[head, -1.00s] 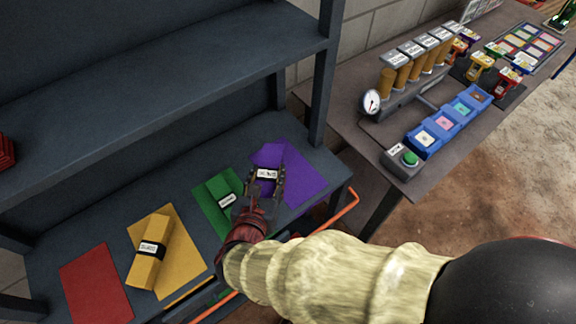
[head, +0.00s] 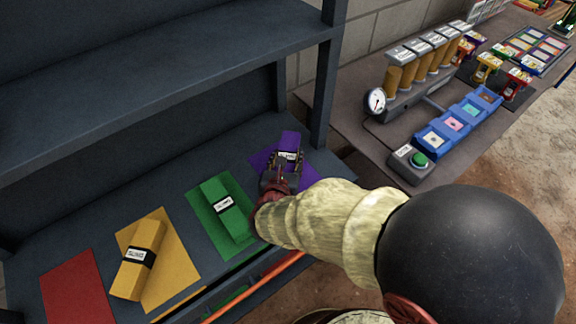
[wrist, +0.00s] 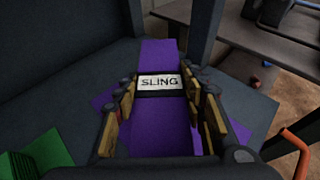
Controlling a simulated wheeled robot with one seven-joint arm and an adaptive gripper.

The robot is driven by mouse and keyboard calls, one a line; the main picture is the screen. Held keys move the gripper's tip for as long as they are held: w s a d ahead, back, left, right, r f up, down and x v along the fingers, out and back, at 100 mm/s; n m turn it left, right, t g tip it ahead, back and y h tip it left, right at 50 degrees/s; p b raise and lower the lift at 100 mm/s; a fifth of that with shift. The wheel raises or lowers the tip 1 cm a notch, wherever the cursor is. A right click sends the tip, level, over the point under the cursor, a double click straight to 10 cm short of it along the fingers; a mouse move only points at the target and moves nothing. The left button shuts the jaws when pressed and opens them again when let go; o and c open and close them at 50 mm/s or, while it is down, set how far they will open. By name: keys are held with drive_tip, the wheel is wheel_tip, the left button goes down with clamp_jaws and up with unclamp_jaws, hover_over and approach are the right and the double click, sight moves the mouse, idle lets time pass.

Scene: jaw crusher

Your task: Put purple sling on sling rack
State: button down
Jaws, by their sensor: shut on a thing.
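The purple sling (head: 290,141) is a folded bundle with a black band and a white label reading SLING. My gripper (head: 283,166) is shut on it around the label, at the right end of the lower shelf (head: 75,222) of the dark sling rack. In the wrist view, the sling (wrist: 160,52) lies lengthwise between the fingers of my gripper (wrist: 160,95). A purple patch (head: 262,158) on the shelf lies under the sling, and parts of it show on both sides. I cannot tell whether the sling touches the patch.
A green sling (head: 228,205) on a green patch and a yellow sling (head: 138,258) on a yellow patch lie to the left. A red patch (head: 78,290) is bare. A rack post (head: 324,95) stands close behind right. An upper shelf (head: 150,75) overhangs.

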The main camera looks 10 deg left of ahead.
sight(288, 164)
drive_tip(key=shift+w+f+b, duration=0.15)
drive_tip(key=shift+f+b, duration=0.25)
drive_tip(key=shift+f, duration=0.5)
drive_tip(key=shift+w+f+b, duration=0.15)
drive_tip(key=shift+f+b, duration=0.25)
drive_tip(key=shift+f, duration=0.5)
drive_tip(key=shift+f, duration=0.15)
drive_tip(key=c, duration=1.1)
unclamp_jaws()
drive_tip(key=shift+s+r, duration=0.2)
drive_tip(key=p+v, duration=0.4)
drive_tip(key=v, duration=0.6)
drive_tip(key=shift+s+r+p, duration=0.1)
drive_tip(key=shift+s+p, duration=0.1)
drive_tip(key=shift+p, duration=0.2)
drive_tip(key=shift+s+d+r, duration=0.1)
drive_tip(key=shift+s, duration=0.5)
